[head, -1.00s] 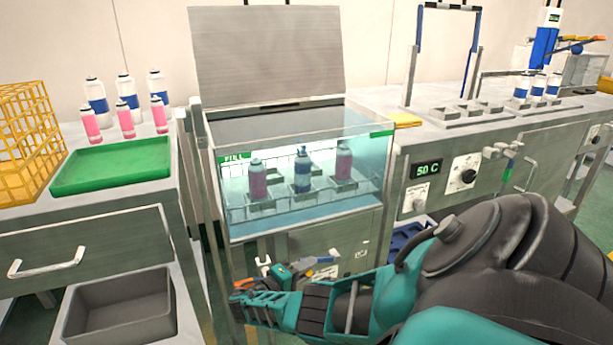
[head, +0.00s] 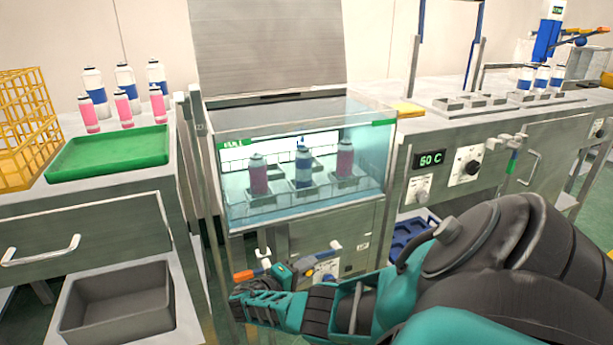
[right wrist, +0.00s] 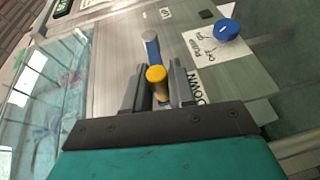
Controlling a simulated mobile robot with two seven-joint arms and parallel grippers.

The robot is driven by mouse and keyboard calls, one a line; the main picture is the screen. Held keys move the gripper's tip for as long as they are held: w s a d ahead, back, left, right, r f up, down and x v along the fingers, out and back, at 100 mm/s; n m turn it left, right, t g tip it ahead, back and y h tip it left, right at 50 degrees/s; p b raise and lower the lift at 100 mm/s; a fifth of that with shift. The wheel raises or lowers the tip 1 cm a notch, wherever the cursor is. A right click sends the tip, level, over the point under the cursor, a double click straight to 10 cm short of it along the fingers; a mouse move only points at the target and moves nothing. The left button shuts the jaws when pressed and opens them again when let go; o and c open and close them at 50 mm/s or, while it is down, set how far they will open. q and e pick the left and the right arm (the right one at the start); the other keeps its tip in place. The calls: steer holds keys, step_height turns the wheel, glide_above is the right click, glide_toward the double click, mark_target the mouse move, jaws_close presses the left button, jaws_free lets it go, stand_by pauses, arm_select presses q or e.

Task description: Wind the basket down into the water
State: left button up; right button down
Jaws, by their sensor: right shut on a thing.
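The wire basket (head: 229,195) stands inside the glass tank (head: 351,205) in the head view. It holds pink and blue spray cans (head: 302,168) upright in square holders, seen through bluish glass; how deep they are in the water is hard to tell. My right gripper (head: 305,268) is low in front of the tank. In the right wrist view its two dark fingers (right wrist: 157,88) are shut around a yellow-ended crank handle (right wrist: 157,74). A blue part (right wrist: 152,45) lies just beyond the handle. My left gripper is not in view.
A blue pump knob (right wrist: 227,30) sits beside the crank on the panel. A raised lid (head: 268,45) stands behind the tank. A green tray (head: 108,154) and more cans are at left. A 50 C panel (head: 430,159) is at right.

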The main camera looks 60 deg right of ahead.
steer(key=c, duration=1)
jaws_free()
steer(key=shift+f, duration=0.1)
steer(key=shift+c, duration=0.2)
arm_select(q)
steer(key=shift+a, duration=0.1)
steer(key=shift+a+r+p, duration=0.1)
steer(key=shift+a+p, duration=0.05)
steer(key=shift+p, duration=0.4)
arm_select(e)
steer(key=v, duration=1.2)
steer(key=shift+a, duration=0.4)
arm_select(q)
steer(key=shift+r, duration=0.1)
arm_select(e)
steer(key=shift+f, duration=0.1)
